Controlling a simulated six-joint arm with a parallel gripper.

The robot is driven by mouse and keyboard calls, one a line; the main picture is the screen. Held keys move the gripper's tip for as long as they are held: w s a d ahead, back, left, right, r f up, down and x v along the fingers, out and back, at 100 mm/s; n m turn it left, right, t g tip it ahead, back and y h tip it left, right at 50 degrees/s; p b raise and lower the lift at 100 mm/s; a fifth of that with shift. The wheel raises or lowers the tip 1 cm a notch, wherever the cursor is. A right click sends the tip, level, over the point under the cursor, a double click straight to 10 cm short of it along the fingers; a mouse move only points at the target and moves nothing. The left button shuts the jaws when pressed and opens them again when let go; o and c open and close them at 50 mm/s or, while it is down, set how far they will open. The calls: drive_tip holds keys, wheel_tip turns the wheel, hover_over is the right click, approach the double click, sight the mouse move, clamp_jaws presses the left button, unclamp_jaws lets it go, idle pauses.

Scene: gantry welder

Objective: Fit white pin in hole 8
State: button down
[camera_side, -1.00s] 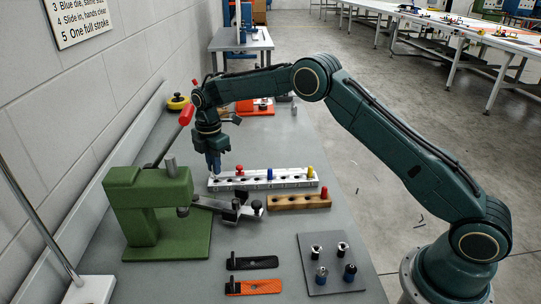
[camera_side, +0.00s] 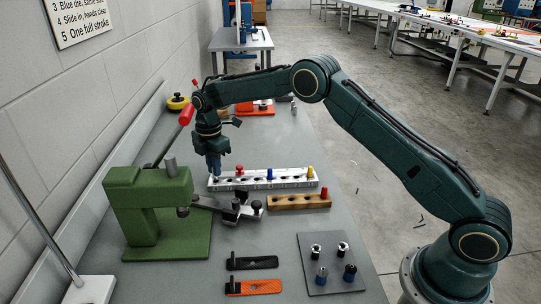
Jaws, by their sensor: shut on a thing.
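The white block (camera_side: 290,184) lies on the bench, with a row of holes along its top. A red pin (camera_side: 239,169), a blue pin (camera_side: 270,174) and a yellow pin (camera_side: 310,172) stand in it; the hole numbers are too small to read. My gripper (camera_side: 216,177) points down over the left end of the block. It is shut on the white pin, which is mostly hidden between the jaws and hard to make out against the block. I cannot tell whether the pin's tip is inside a hole.
A green press (camera_side: 150,205) stands close on the left, with a metal fixture (camera_side: 238,208) in front of the block. A wooden block (camera_side: 297,202) holds a red pin (camera_side: 325,193). A grey plate (camera_side: 331,277) with several knobs and two flat handled pieces lie nearer the camera.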

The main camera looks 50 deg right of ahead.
drive_tip(key=shift+f, duration=0.85)
drive_tip(key=c, duration=1.4)
unclamp_jaws()
drive_tip(key=shift+o, duration=0.2)
drive_tip(key=shift+r, duration=0.1)
wheel_tip(320, 180, up, 14)
